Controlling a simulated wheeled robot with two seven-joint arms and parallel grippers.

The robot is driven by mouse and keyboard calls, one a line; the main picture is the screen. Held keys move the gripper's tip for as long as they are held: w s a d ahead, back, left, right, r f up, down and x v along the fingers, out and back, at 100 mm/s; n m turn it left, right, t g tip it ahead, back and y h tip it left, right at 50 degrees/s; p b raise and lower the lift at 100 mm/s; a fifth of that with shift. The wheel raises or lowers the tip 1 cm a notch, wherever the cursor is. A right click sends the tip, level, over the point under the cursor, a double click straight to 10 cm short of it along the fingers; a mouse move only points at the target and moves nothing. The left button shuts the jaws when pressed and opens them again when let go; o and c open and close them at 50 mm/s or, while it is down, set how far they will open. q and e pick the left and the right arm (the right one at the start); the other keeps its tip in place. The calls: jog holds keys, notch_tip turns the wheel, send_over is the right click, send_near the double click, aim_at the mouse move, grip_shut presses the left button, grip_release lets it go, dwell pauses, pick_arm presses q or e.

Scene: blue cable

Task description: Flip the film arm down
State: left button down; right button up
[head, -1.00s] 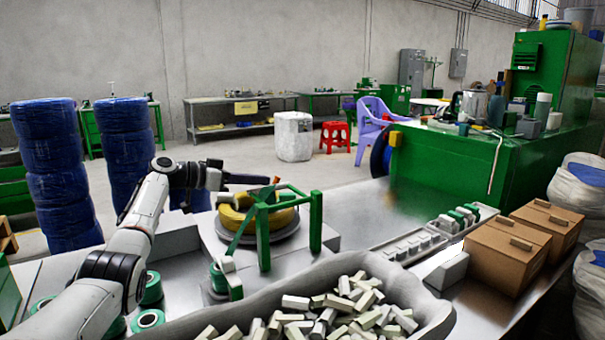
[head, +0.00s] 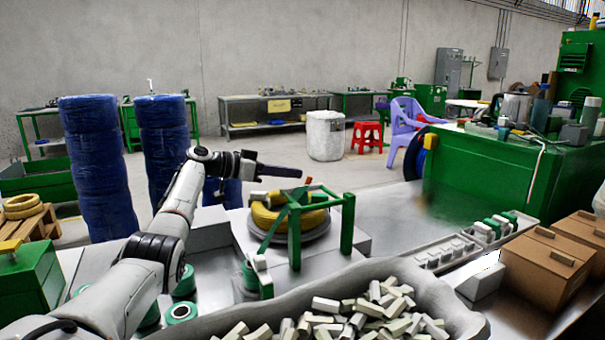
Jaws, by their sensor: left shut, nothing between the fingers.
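A yellow cable coil (head: 262,217) lies on a round grey turntable on the bench. A green frame (head: 346,224) stands around and over it. A slanted green bar (head: 271,236) runs down the frame's left side towards a small green-and-white roll (head: 257,272). I cannot tell for certain which part is the film arm. A small orange-red piece (head: 308,181) shows at the frame's top. My left gripper (head: 298,172) is shut and empty, its dark fingers pointing right, above and behind the coil in the picture. My right gripper is out of view.
A grey bin of pale blocks (head: 370,312) fills the front. Green spools (head: 182,312) stand beside my left arm. A tray of parts (head: 455,250) and brown boxes (head: 541,262) are at right. Bare metal bench lies right of the frame.

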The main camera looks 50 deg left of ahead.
pick_arm(q)
jog(key=r+b+v, duration=0.1)
jog(key=v, duration=0.9)
jog(key=shift+a+r, duration=0.15)
jog(key=shift+r, duration=0.3)
